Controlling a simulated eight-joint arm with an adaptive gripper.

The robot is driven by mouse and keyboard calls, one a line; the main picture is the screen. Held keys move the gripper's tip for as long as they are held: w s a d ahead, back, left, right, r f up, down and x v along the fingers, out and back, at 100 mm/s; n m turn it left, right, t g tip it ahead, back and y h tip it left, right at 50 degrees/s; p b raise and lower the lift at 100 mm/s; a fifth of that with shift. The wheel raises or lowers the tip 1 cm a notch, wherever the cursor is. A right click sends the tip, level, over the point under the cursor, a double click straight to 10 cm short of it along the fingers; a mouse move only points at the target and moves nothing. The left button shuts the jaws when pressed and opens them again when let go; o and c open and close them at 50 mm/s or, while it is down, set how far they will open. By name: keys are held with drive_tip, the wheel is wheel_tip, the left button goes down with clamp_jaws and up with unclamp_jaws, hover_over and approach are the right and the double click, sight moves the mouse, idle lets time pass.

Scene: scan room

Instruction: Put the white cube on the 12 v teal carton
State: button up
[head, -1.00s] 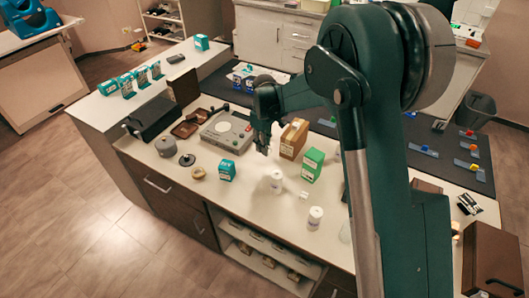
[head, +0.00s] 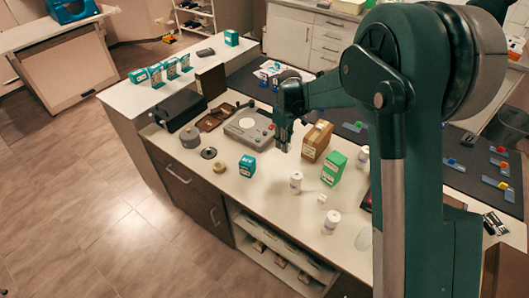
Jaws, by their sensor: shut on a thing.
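My gripper (head: 284,143) is above the worktop, between the grey device and the brown carton. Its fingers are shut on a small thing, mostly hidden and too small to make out. A small white block-like thing (head: 321,199) lies on the worktop between two white bottles; I cannot tell if it is the white cube. A teal carton (head: 247,166) stands alone on the worktop, to the left of and nearer than my gripper. Other teal cartons (head: 171,69) stand in a row on the left counter, with one more (head: 231,38) at its far end. Their print is unreadable.
A brown carton (head: 316,141) and a green carton (head: 334,168) stand right of my gripper. White bottles (head: 296,182) (head: 331,221) stand in front. The grey device (head: 249,128) is left. Worktop around the lone teal carton is mostly clear.

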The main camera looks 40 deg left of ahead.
wheel_tip(320, 180, up, 8)
drive_tip(key=n+p, duration=0.1)
drive_tip(key=p, duration=0.2)
hover_over(244, 159)
drive_tip(key=shift+w+r, duration=0.15)
drive_tip(key=shift+r, duration=0.05)
drive_tip(key=shift+f, duration=0.1)
drive_tip(key=shift+f, duration=3.05)
drive_tip(key=shift+f, duration=1.85)
drive_tip(key=shift+f, duration=0.2)
drive_tip(key=o, duration=0.7)
drive_tip(key=shift+o, duration=0.2)
